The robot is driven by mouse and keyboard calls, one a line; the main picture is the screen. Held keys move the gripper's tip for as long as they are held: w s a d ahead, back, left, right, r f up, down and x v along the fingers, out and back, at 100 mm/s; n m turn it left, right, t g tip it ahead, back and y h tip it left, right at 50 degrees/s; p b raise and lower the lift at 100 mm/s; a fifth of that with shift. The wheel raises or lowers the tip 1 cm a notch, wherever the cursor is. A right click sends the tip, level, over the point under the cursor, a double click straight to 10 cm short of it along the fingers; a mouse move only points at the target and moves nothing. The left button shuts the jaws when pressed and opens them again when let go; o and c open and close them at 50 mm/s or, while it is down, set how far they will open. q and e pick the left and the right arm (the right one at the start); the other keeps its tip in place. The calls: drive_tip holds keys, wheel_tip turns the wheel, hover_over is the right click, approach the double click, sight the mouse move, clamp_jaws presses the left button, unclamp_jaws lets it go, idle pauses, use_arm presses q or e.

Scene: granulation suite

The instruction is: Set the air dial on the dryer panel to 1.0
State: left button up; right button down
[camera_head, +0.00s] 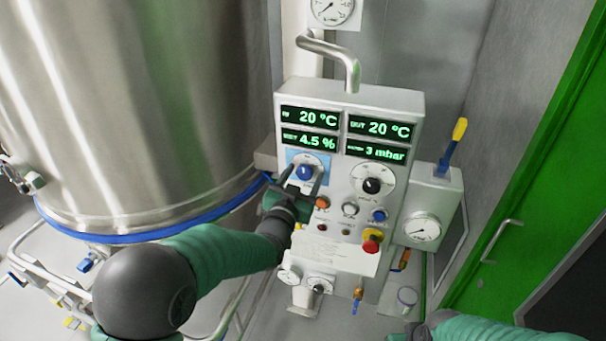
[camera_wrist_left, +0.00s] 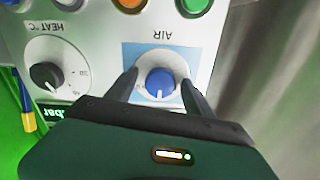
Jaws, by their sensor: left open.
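The dryer panel (camera_head: 386,100) is a pale box with green readouts of 20 °C, 20 °C, 4.5 % and 3 mbar. The air dial (camera_head: 304,173) is a blue knob on a light blue square at the panel's left. In the left wrist view the picture is upside down, and the air dial (camera_wrist_left: 160,83) sits under the AIR label with a white pointer line. My left gripper (camera_head: 303,180) is at the dial, and in the left wrist view its open fingers (camera_wrist_left: 158,88) stand on either side of the knob. Contact cannot be told.
The black heat dial (camera_head: 372,186) is right of the air dial. Below are several buttons and a red-yellow stop knob (camera_head: 372,241). A large steel vessel (camera_head: 140,100) stands left. A gauge box (camera_head: 428,205) with a yellow-tipped lever (camera_head: 459,130) stands right.

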use_arm(q)
clamp_jaws()
idle(0.3)
drive_tip(key=shift+f+n+b, duration=0.2)
drive_tip(key=shift+n+b, duration=0.5)
drive_tip(key=shift+b, duration=0.35)
drive_tip(key=n+b, duration=0.5)
drive_tip(key=shift+f, duration=0.1)
drive_tip(key=n+b, duration=0.3)
drive_tip(key=n, duration=0.1)
drive_tip(key=shift+r+n+b, duration=0.2)
drive_tip(key=shift+n+b, duration=0.6)
